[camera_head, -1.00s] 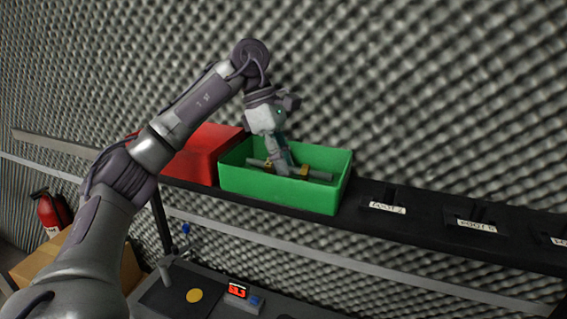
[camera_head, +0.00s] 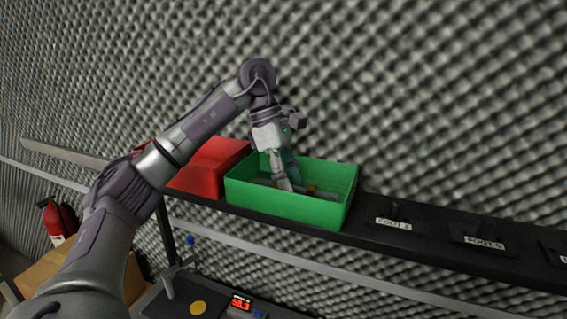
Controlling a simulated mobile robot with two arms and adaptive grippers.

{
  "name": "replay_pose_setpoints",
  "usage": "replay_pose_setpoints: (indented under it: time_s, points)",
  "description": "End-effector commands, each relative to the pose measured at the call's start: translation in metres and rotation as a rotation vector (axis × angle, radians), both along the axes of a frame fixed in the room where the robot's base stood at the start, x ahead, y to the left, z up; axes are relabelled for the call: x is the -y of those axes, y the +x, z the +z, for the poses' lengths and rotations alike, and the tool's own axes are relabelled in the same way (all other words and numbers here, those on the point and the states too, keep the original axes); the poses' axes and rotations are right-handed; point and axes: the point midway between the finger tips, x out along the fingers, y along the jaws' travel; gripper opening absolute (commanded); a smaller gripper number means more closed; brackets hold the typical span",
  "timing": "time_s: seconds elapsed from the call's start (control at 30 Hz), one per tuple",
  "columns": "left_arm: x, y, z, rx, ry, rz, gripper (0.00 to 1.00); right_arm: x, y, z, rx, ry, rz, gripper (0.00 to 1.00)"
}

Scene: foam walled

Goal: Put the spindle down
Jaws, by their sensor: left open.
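The spindle (camera_head: 310,188), a grey rod with brass-coloured bands, lies low inside the green bin (camera_head: 285,206). The bin's front wall hides part of it. My left gripper (camera_head: 286,186) reaches down into the green bin at the spindle's middle. Its jaws are open around or beside the spindle; the fingertips are partly hidden, so I cannot tell whether they touch it. My right gripper is not in view.
The green bin stands on a dark shelf (camera_head: 365,232) beside a red bin (camera_head: 208,165). Labelled slots (camera_head: 393,222) line the shelf to the right. Below are a lit red display (camera_head: 240,302) and a yellow disc (camera_head: 198,308). A fire extinguisher (camera_head: 58,220) stands at left.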

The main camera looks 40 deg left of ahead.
Motion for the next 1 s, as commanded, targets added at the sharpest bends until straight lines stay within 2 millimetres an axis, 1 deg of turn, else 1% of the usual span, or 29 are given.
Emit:
replay_pose_setpoints:
  time_s: [0.17, 0.2, 0.37, 0.43, 0.6, 0.7, 0.83, 1.0]
  points:
    - [-0.01, 0.001, 0.025, 0.006, -0.003, 0.0, 0.4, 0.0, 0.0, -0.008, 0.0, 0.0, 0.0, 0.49]
    - [-0.013, 0.0, 0.035, 0.006, 0.0, 0.002, 0.4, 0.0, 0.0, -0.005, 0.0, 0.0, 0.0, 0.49]
    - [-0.025, 0.0, 0.062, 0.006, 0.001, 0.004, 0.4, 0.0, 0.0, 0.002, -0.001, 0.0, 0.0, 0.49]
    - [-0.027, 0.0, 0.067, 0.005, 0.001, -0.001, 0.4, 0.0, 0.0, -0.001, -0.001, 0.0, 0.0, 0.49]
    - [-0.036, 0.0, 0.087, 0.006, 0.001, 0.002, 0.4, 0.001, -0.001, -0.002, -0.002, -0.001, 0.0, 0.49]
    - [-0.039, 0.0, 0.096, 0.002, 0.0, -0.001, 0.4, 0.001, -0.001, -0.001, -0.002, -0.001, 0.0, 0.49]
    - [-0.043, 0.0, 0.104, 0.002, 0.0, -0.002, 0.4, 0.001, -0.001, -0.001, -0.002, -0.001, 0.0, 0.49]
    - [-0.046, 0.0, 0.109, 0.002, -0.001, -0.001, 0.4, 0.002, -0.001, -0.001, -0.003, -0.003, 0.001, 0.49]
